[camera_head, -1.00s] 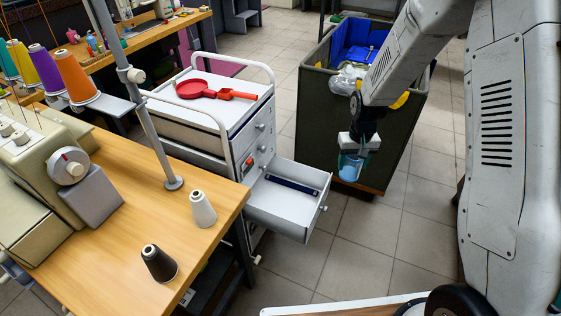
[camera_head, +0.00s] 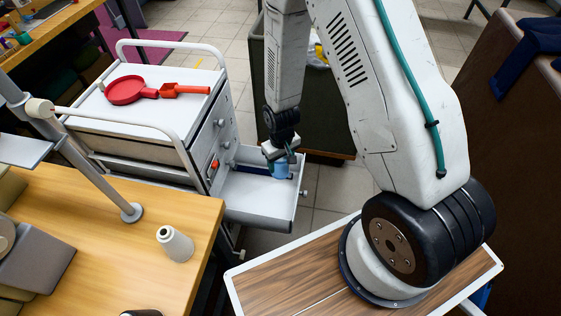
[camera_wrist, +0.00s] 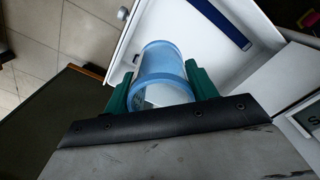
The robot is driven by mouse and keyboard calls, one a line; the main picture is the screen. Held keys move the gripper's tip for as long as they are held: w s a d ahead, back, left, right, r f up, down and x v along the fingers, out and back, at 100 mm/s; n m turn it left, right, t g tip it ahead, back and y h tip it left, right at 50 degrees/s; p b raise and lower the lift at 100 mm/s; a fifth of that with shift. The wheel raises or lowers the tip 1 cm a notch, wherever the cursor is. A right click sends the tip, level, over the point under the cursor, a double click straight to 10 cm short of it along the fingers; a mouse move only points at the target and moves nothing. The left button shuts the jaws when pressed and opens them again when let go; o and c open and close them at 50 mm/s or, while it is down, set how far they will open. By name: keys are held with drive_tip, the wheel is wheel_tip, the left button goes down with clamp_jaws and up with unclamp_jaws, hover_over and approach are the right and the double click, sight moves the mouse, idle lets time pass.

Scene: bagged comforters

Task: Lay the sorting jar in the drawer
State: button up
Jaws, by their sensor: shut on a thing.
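The sorting jar is a clear blue cylinder (camera_wrist: 162,70) between the green fingers of my gripper (camera_wrist: 160,88) in the wrist view. My gripper is shut on it. In the head view the jar (camera_head: 281,169) shows below my gripper (camera_head: 280,158), over the right part of the open drawer (camera_head: 255,208). I cannot tell whether the jar touches the drawer floor. The drawer is pulled out of the white cart (camera_head: 150,125). A dark blue flat strip (camera_wrist: 218,22) lies in the drawer, and part of it also shows in the head view.
A red pan (camera_head: 128,90) and a red scoop (camera_head: 185,90) lie on the cart top. A wooden table (camera_head: 110,255) with a white thread cone (camera_head: 175,245) stands at the left. A dark green bin (camera_head: 325,110) stands behind my arm.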

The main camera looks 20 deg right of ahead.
drive_tip(key=shift+s+a+f, duration=0.1)
drive_tip(key=shift+s+f, duration=0.2)
drive_tip(key=shift+f, duration=8.15)
drive_tip(key=shift+f, duration=0.55)
drive_tip(key=o, duration=1.5)
drive_tip(key=shift+o, duration=0.2)
drive_tip(key=shift+r, duration=0.15)
wheel_tip(320, 180, up, 7)
